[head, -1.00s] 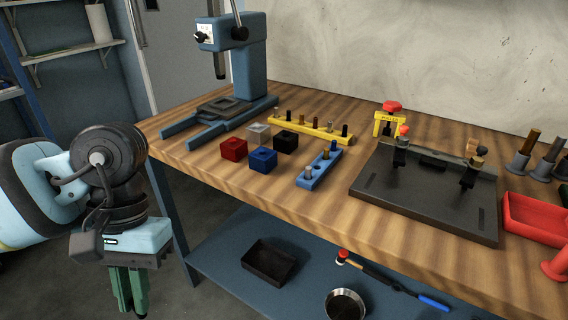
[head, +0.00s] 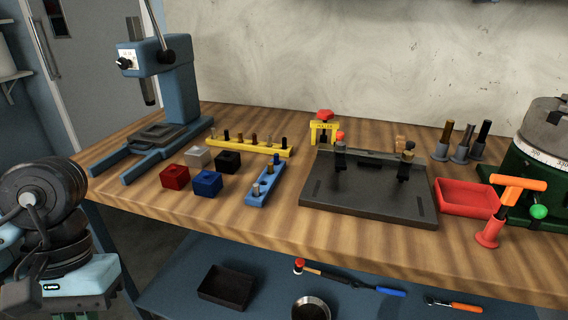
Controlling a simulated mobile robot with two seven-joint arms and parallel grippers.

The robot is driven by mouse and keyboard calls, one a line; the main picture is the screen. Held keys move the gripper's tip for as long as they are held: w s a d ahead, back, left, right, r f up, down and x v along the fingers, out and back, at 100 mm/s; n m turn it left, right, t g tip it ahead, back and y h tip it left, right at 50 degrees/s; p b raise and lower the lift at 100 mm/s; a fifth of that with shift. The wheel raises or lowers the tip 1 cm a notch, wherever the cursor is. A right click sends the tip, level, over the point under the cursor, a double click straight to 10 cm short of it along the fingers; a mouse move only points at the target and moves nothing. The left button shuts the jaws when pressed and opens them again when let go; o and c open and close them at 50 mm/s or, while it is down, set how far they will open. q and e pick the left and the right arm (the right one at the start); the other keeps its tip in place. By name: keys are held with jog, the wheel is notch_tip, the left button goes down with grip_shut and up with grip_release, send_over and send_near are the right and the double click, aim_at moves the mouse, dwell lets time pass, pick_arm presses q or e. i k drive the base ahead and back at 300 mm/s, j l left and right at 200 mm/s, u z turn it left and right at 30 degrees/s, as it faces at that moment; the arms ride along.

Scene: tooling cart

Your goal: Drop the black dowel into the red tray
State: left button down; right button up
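The red tray (head: 466,212) sits at the right of the bench and looks empty. Dark dowels stand in a yellow rack (head: 250,147) behind the coloured blocks, among brown ones; a black one (head: 227,135) is near its left end. A blue rack (head: 262,190) holds several small pegs. Dark and brown pegs also stand in grey holders (head: 462,153) behind the tray, so I cannot tell which is the black dowel meant. My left gripper (head: 72,296) is at the lower left, off the bench, with its fingers cut off by the frame. My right gripper is out of view.
A blue press (head: 172,85) stands at the back left. Red, blue, grey and black blocks (head: 207,183) sit in front of it. A dark fixture plate (head: 365,198) lies left of the tray. A red stand with an orange handle (head: 490,232) is right of the tray.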

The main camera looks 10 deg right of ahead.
aim_at(467, 198)
jog(key=z, duration=1.9)
